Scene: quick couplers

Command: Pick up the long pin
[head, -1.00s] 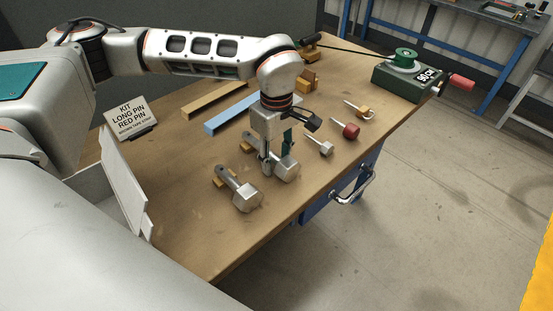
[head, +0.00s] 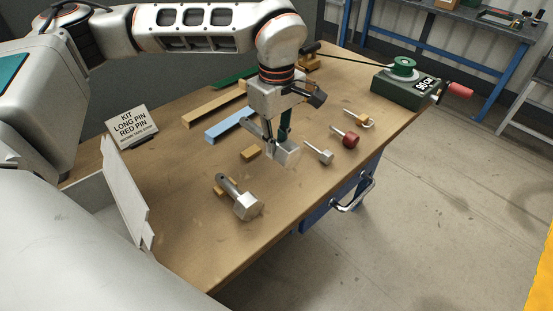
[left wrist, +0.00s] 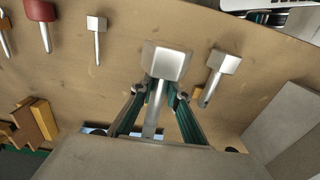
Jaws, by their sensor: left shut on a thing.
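The long pin, a steel pin with a block-shaped head (head: 286,153), is held in my left gripper (head: 277,138) above the table. Its shaft slants up and left behind the fingers. In the left wrist view the pin's head (left wrist: 166,60) lies just beyond the fingertips, and the shaft runs between the two fingers (left wrist: 160,93). A similar, shorter-looking steel pin (head: 243,204) rests tilted on the table, apart from the gripper; it also shows in the left wrist view (left wrist: 222,63). My right gripper is not in view.
A small yellow block (head: 251,153) sits bare beside the held pin. A kit sign (head: 132,124) and a pale open box (head: 124,190) stand left.

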